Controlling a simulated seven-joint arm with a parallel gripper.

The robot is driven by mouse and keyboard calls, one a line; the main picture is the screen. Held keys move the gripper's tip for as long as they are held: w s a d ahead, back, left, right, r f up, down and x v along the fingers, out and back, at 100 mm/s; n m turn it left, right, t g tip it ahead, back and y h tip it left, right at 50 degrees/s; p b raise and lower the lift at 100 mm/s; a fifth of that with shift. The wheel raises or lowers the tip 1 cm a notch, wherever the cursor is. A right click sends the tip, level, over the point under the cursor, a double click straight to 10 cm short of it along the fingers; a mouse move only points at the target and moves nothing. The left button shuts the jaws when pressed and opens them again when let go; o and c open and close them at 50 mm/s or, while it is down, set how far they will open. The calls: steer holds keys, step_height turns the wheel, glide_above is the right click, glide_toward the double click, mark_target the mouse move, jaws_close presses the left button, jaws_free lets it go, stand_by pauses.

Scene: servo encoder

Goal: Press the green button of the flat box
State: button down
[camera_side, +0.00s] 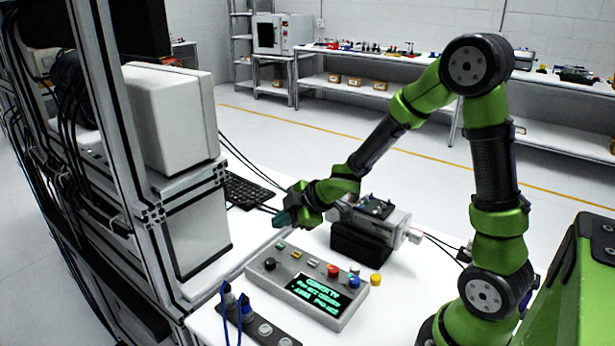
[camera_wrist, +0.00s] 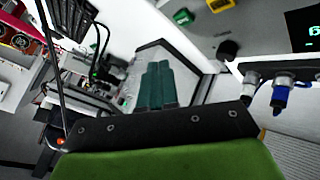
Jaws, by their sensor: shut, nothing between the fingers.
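The flat box (camera_side: 258,281) is light grey, with a lit display, a black knob and a row of coloured buttons, and lies on the white table. Its green button (camera_side: 280,246) is at the far left end of the row. In the wrist view the green button (camera_wrist: 183,17) is near the top, beyond and right of the fingertips. My gripper (camera_side: 282,219) is above the table behind the box's far left end, apart from the button. Its teal fingers (camera_wrist: 159,80) are together and empty.
A dark block with a grey motor unit (camera_side: 384,228) stands right of my gripper. A metal frame and white cabinet (camera_side: 172,118) rise at left. A keyboard (camera_side: 246,190) lies behind. A connector strip with blue cables (camera_side: 265,331) is in front of the box.

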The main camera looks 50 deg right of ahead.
mark_target(284, 247)
steer(key=shift+f, duration=1.9)
steer(key=shift+f, duration=0.1)
stand_by(0.5)
steer(key=shift+f, duration=0.3)
steer(key=shift+f, duration=0.45)
stand_by(0.8)
steer(key=shift+r, duration=0.1)
steer(key=shift+d+r, duration=0.1)
steer(key=shift+r, duration=0.65)
steer(key=shift+r, duration=2.5)
